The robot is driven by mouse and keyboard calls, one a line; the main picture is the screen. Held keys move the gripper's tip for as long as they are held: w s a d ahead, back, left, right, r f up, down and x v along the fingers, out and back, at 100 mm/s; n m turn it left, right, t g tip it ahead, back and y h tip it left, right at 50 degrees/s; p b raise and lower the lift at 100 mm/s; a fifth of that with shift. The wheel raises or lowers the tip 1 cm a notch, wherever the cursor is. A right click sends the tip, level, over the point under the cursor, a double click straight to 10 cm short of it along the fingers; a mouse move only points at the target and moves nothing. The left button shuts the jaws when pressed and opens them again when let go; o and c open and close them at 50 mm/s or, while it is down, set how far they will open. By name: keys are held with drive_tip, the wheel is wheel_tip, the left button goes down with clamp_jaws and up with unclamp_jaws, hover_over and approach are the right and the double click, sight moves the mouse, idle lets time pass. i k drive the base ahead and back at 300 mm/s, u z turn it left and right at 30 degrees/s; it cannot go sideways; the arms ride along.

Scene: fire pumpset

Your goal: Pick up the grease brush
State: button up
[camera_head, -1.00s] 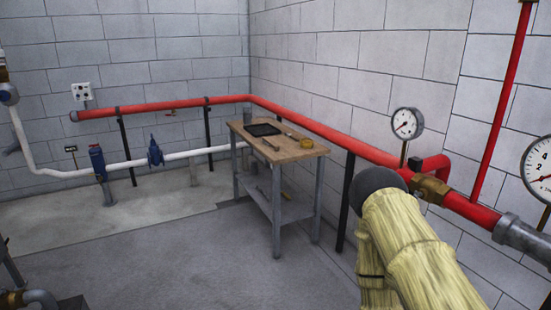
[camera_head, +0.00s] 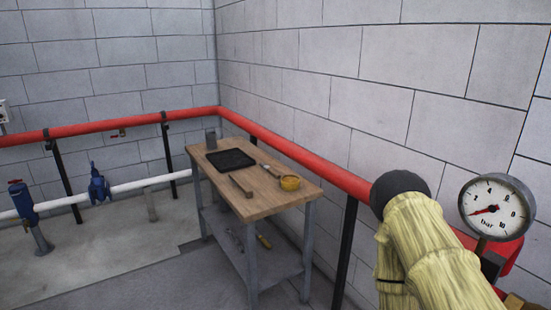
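A small wooden-topped workbench (camera_head: 262,203) stands against the right wall. A slim tool with a pale end (camera_head: 270,172) lies on its top, between the black tray and a round yellow item; it may be the grease brush. A short dark bar-like tool (camera_head: 240,185) lies nearer the front edge; I cannot tell whether that is the brush instead. My arm, in a pale yellow cover with a dark rounded joint, shows at the lower right, apart from the bench. My gripper is not in view.
The bench top also holds a black tray (camera_head: 231,159), a grey cup (camera_head: 211,140) and the round yellow item (camera_head: 290,183). Tools lie on the lower shelf (camera_head: 265,262). A red pipe (camera_head: 310,162) runs behind the bench. A gauge (camera_head: 496,207) stands at right.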

sight(266, 168)
drive_tip(key=z, duration=0.05)
drive_tip(key=i, duration=0.55)
drive_tip(key=u, duration=0.45)
